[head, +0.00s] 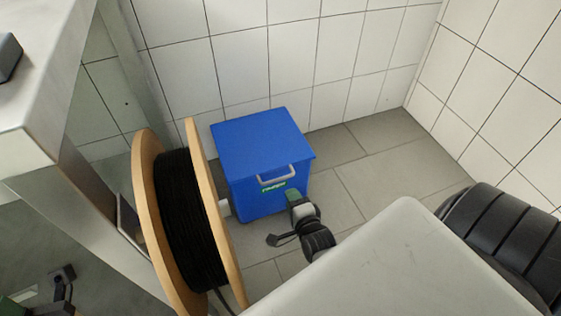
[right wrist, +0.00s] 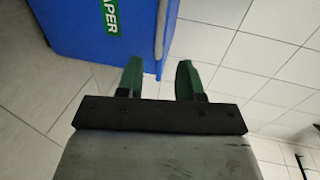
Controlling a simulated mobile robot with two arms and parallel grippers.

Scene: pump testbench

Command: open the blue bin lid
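The blue bin (head: 235,175) stands on the floor against the tiled wall. Its flat blue lid (head: 262,140) lies closed on top. A pale handle (head: 276,180) is on the front, just under the lid's edge. My right gripper (head: 293,195) is low in front of the bin. In the right wrist view its green fingers (right wrist: 158,62) are apart with nothing between them. The bin (right wrist: 90,35) and the handle (right wrist: 161,25) show beyond the fingertips, apart from them.
A wooden cable reel (head: 145,190) with black cable stands close to the bin's left. A metal bench (head: 50,80) is at the far left. Tiled walls close off the back and right. Floor (head: 370,145) right of the bin is clear.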

